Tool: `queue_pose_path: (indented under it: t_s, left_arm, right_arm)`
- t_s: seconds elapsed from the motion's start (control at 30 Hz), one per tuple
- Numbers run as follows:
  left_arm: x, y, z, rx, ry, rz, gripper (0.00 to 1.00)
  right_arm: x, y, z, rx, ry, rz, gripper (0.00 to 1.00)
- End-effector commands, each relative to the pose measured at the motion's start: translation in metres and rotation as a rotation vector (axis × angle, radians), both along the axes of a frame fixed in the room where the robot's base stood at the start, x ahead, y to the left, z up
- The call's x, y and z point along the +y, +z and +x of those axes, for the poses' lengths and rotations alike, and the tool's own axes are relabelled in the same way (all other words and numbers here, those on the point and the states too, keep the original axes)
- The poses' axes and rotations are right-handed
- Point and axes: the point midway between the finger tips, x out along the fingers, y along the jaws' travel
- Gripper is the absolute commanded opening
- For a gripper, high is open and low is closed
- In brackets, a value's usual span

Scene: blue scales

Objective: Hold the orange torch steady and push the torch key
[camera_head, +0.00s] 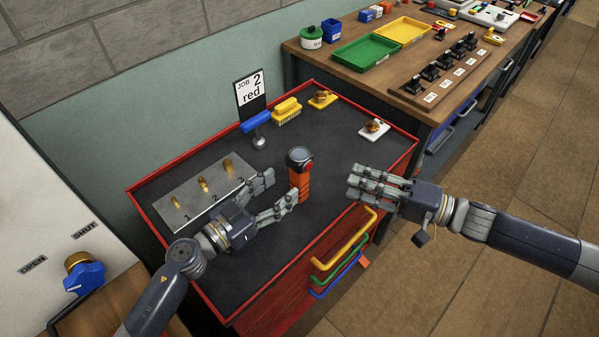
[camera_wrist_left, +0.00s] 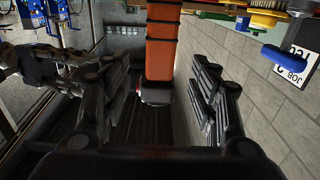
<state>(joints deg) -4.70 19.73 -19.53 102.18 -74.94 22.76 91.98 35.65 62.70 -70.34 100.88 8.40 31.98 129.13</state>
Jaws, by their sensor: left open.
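An orange torch (camera_head: 301,187) with a dark head stands upright on the dark top of the red cabinet. A small red key (camera_head: 309,167) shows on the side of its head. My left gripper (camera_head: 279,193) is open, with its fingers pointing at the torch from the left. In the left wrist view, the torch (camera_wrist_left: 162,52) shows ahead between the spread fingers (camera_wrist_left: 165,90), with no clear contact. My right gripper (camera_head: 356,182) is to the right of the torch, apart from it, with its fingers pointing left. Its fingers overlap, so its opening is unclear.
A metal plate (camera_head: 180,205) with brass pieces lies left on the cabinet's red-rimmed top (camera_head: 236,281). A white plate (camera_head: 374,133) is back right. A wooden bench (camera_head: 365,80) holds trays.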

Motion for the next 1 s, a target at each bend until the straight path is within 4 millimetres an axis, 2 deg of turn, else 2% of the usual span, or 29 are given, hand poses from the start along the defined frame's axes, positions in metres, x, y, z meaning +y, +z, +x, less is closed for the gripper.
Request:
queue_pose_path:
  t_s: [0.2, 0.4, 0.83, 0.87, 1.0]
  left_arm:
    - [-0.029, -0.001, 0.029, -0.002, 0.000, -0.004, 0.55]
    - [-0.046, -0.002, 0.047, -0.001, 0.001, -0.001, 0.55]
    - [-0.053, -0.002, 0.053, -0.001, 0.000, 0.001, 0.55]
    - [-0.053, -0.002, 0.053, -0.001, 0.000, 0.001, 0.50]
    - [-0.053, -0.002, 0.053, -0.001, 0.000, 0.001, 0.19]
  right_arm:
    - [0.000, 0.000, 0.000, 0.000, 0.000, 0.000, 0.33]
    - [0.000, 0.000, 0.000, 0.000, 0.000, 0.000, 0.33]
    - [0.000, 0.000, 0.000, 0.000, 0.000, 0.000, 0.33]
    - [0.000, 0.000, 0.000, 0.000, 0.000, 0.000, 0.33]
    - [0.000, 0.000, 0.000, 0.000, 0.000, 0.000, 0.33]
